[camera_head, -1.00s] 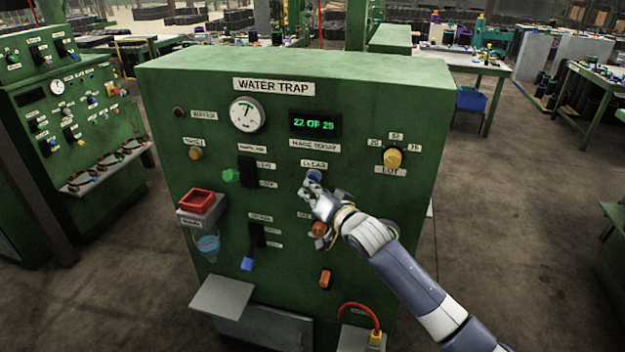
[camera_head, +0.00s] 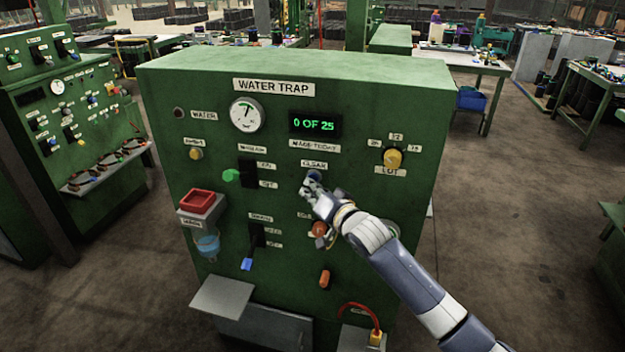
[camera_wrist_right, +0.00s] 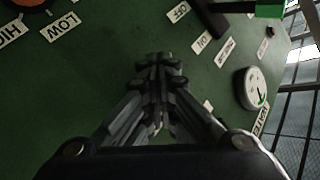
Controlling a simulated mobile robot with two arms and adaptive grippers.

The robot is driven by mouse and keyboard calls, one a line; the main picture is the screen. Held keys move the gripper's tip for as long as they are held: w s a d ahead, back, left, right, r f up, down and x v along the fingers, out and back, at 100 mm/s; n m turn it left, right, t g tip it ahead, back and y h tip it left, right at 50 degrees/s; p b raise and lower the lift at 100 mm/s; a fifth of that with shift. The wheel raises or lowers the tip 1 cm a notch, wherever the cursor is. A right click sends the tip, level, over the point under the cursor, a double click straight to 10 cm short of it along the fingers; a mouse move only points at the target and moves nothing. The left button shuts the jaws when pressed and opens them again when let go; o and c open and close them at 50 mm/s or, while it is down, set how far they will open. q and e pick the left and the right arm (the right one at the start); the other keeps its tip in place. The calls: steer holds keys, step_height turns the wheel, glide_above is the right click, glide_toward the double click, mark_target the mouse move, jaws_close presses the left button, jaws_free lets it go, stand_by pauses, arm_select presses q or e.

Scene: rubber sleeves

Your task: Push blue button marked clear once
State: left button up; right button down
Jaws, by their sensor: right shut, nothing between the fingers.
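The blue button (camera_head: 314,176) under the "CLEAR" label (camera_head: 314,164) is on the green water trap cabinet (camera_head: 380,95). It is partly hidden behind my right gripper. My right gripper (camera_head: 309,184) is shut and empty, with its fingertips at the button; I cannot tell whether they touch it. In the right wrist view the shut fingers (camera_wrist_right: 160,66) point at the green panel and the button is hidden. The display (camera_head: 315,124) above reads "0 OF 25" in green. My left gripper is not in view.
Close around are an orange knob (camera_head: 319,228), a green-handled switch (camera_head: 232,175), a yellow lot knob (camera_head: 393,158) and a round gauge (camera_head: 247,115). Another green panel (camera_head: 75,125) stands further left.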

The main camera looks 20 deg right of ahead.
steer(key=shift+s+a+p, duration=0.35)
steer(key=shift+s+p, duration=0.05)
steer(key=shift+s, duration=0.15)
steer(key=s+a+p, duration=0.1)
steer(key=s, duration=0.1)
steer(key=s+a+p, duration=0.1)
steer(key=s, duration=0.1)
steer(key=shift+a+p, duration=0.3)
steer(key=shift+a, duration=0.1)
stand_by(0.6)
